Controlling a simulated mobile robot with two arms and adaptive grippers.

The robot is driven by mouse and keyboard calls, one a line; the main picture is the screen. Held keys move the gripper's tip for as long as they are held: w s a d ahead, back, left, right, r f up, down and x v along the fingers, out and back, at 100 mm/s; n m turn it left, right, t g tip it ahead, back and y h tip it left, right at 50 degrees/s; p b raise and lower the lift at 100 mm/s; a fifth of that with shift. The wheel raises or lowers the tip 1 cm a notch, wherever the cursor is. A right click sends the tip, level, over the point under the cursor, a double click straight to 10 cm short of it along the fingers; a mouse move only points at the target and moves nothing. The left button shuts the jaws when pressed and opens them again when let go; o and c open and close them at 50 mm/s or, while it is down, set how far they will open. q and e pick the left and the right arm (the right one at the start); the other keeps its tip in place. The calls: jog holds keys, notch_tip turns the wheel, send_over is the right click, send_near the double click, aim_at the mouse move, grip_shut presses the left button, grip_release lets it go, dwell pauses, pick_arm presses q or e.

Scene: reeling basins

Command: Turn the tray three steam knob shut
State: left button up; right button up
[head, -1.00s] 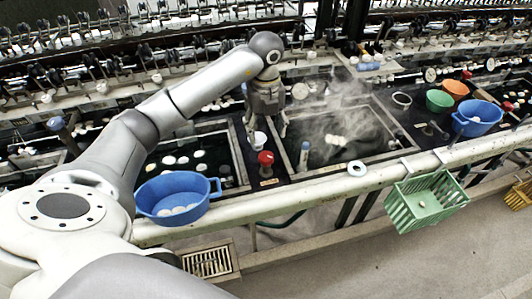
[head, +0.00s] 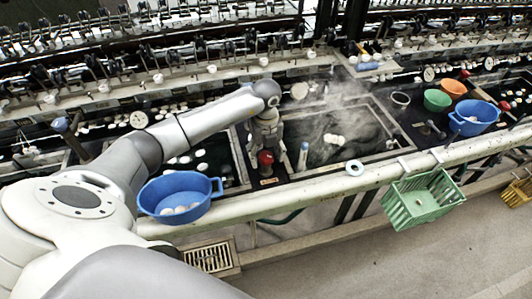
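A red knob (head: 266,158) stands on a short post on the dark strip between two basins, left of the steaming one. My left gripper (head: 266,148) points down right at this knob, just behind or over its top. Its fingers look spread, one to each side. I cannot tell whether they touch the knob. Other red knobs show at the right, one at the back (head: 466,74) and one nearer the edge (head: 504,105). No label tells me which knob belongs to tray three. My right gripper is out of view.
A blue-topped post (head: 304,148) stands close to the right of the gripper. A blue basin (head: 174,211) sits on the front rail, where a white ring (head: 355,168) also lies. A green basket (head: 424,204) hangs from the rail. Steam partly veils the middle basin (head: 345,173).

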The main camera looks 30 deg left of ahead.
pick_arm(q)
jog(key=c, duration=0.9)
jog(key=m+b, duration=0.3)
jog(key=m, duration=0.1)
jog(key=shift+w+f, duration=0.1)
jog(key=m+b, duration=0.2)
jog(key=m, duration=0.1)
jog(key=shift+m+b, duration=0.75)
jog(key=shift+m, duration=0.25)
jog(key=shift+r, duration=0.2)
jog(key=o, duration=1)
